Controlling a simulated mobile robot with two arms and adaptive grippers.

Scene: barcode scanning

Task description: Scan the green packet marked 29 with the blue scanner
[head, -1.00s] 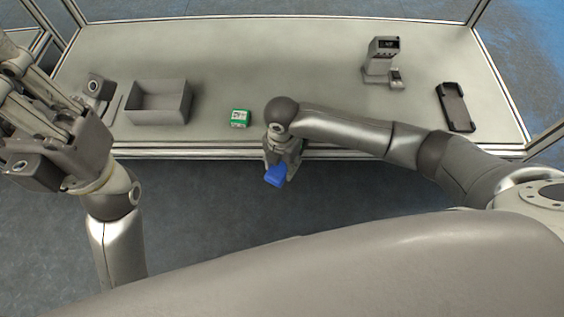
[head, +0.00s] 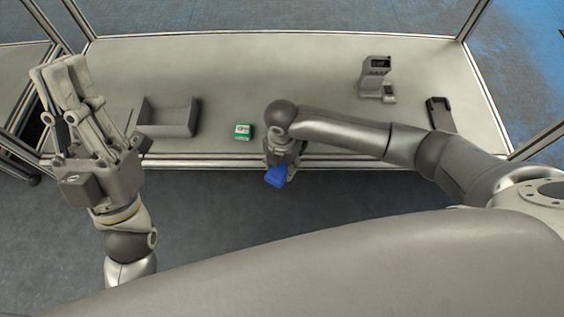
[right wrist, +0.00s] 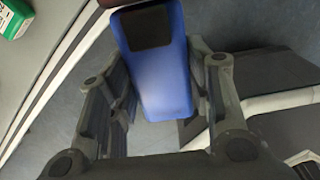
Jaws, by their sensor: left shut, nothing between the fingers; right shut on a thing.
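The green packet (head: 243,132) with a white label lies on the table near its front edge. It also shows, cut off, in the top left corner of the right wrist view (right wrist: 14,18). Its number is too small to read. My right gripper (head: 280,168) is shut on the blue scanner (head: 275,177), just in front of the table edge and to the right of the packet. In the right wrist view the blue scanner (right wrist: 160,75) sits between the fingers, its dark window at the top. My left gripper (head: 66,88) is raised at the left, shut and empty, apart from the packet.
A grey open bin (head: 167,131) stands on the table left of the packet. A grey device on a stand (head: 375,76) is at the back right, with a dark tray-like holder (head: 440,113) beside it. The middle of the table is clear.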

